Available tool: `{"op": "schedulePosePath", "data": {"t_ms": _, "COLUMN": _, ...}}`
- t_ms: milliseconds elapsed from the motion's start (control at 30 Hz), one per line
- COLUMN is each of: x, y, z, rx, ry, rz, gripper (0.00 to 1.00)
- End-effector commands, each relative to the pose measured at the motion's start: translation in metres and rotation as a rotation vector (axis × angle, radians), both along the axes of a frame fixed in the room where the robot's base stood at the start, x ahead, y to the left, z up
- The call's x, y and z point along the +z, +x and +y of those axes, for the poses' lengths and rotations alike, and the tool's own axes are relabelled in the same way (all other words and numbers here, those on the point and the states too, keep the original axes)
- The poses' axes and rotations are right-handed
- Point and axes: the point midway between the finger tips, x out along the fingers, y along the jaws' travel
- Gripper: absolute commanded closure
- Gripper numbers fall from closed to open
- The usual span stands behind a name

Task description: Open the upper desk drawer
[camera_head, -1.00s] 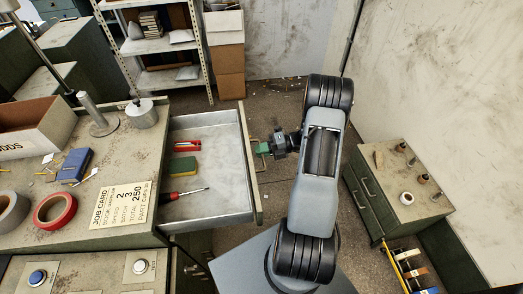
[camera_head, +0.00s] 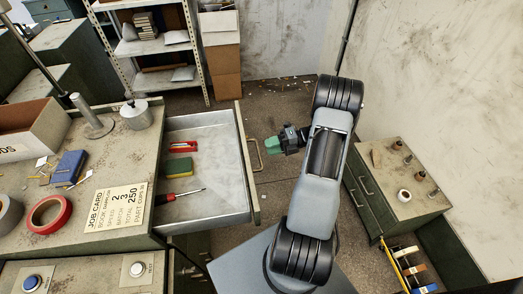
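The upper desk drawer (camera_head: 217,205) is pulled well out to the right of the desk (camera_head: 85,225). Its inside shows, with a red item (camera_head: 181,146), a green and yellow block (camera_head: 179,168) and a red-handled screwdriver (camera_head: 180,196) in it. The metal bar handle (camera_head: 256,155) is on the drawer's right-hand front face. My gripper (camera_head: 269,146), with green fingertips, is just right of the handle and looks apart from it. Nothing shows held in it. The view is too small to tell how far the fingers are apart.
A low green cabinet (camera_head: 365,203) with small items on top stands at the right, near the wall. Shelves (camera_head: 158,80) and stacked cardboard boxes (camera_head: 223,75) stand at the back.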

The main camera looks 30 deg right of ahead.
Motion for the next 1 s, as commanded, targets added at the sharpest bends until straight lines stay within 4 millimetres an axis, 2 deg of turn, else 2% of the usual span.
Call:
{"op": "schedulePosePath", "data": {"t_ms": 33, "x": 0.001, "y": -0.004, "z": -0.011, "rx": -0.004, "ry": -0.002, "rz": 0.000, "gripper": 0.64}}
{"op": "schedulePosePath", "data": {"t_ms": 200, "x": 0.008, "y": -0.015, "z": -0.041, "rx": -0.002, "ry": -0.002, "rz": 0.000, "gripper": 0.64}}
{"op": "schedulePosePath", "data": {"t_ms": 400, "x": 0.014, "y": -0.024, "z": -0.066, "rx": 0.001, "ry": -0.001, "rz": 0.001, "gripper": 0.64}}
{"op": "schedulePosePath", "data": {"t_ms": 600, "x": 0.017, "y": -0.029, "z": -0.077, "rx": 0.002, "ry": 0.001, "rz": 0.001, "gripper": 0.64}}
{"op": "schedulePosePath", "data": {"t_ms": 1000, "x": 0.017, "y": -0.029, "z": -0.078, "rx": 0.002, "ry": 0.000, "rz": 0.001, "gripper": 0.64}}
